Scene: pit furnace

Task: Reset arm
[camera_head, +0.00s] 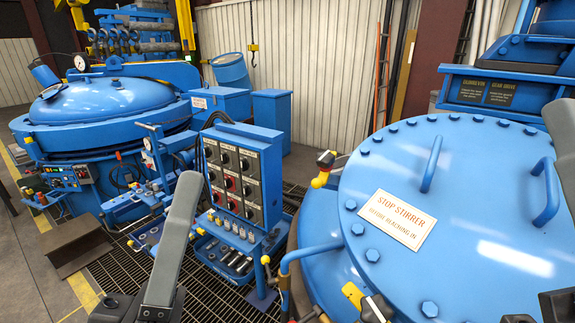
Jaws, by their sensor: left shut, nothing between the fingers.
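My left gripper (187,185) rises from the bottom of the head view, left of centre. Its grey fingers point up and away from a black base at the lower edge. They are shut with nothing held. From this view they stand in front of the left side of the control panel (243,176); I cannot tell whether they are close to it. My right gripper (565,135) shows only in part at the right edge, in front of the big lid. Its opening cannot be judged.
A large blue bolted lid (470,170) with handles and a "STOP STIRRER" plate (397,219) fills the right. A tool tray (228,262) sits below the panel. A round blue furnace vessel (105,98) stands back left. Dark floor grating (110,272) lies between.

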